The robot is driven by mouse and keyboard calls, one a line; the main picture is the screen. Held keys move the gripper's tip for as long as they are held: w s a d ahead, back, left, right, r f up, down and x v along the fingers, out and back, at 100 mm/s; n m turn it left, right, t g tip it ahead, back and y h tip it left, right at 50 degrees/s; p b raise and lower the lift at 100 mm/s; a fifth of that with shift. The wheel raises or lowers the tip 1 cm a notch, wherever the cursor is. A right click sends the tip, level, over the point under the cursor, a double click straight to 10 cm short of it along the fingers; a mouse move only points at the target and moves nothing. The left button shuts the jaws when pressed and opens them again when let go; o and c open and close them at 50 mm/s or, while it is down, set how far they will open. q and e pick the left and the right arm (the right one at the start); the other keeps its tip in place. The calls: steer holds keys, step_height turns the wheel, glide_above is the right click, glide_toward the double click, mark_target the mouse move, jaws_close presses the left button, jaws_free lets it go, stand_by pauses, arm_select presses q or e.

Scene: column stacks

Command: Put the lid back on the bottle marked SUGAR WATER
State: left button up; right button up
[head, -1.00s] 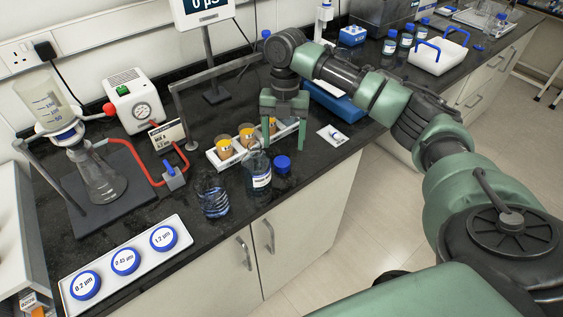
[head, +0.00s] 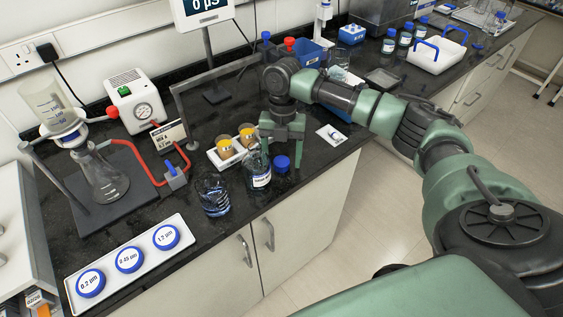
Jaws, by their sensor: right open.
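A clear bottle (head: 258,176) with a white label stands open near the counter's front edge; the label's words are too small to read. A blue lid (head: 282,163) sits on the dark counter just right of the bottle. My right gripper (head: 281,161) points down with its fingers apart and nothing held. Its left finger overlaps the bottle's neck in the picture and its right finger is beside the lid; I cannot tell whether either touches. My left gripper is not in view.
A glass beaker (head: 213,196) stands left of the bottle. A white rack (head: 216,161) with amber jars is close behind. A tray (head: 98,273) with blue-rimmed discs lies at front left. A grey stand (head: 176,112) rises behind. A small white card (head: 331,135) lies right of the gripper.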

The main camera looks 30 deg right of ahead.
steer(key=c, duration=1.4)
step_height(320, 180, up, 13)
steer(key=shift+f+b, duration=0.15)
steer(key=shift+b, duration=0.7)
step_height(320, 180, up, 7)
steer(key=p, duration=0.2)
glide_above(282, 160)
steer(key=shift+r, duration=0.2)
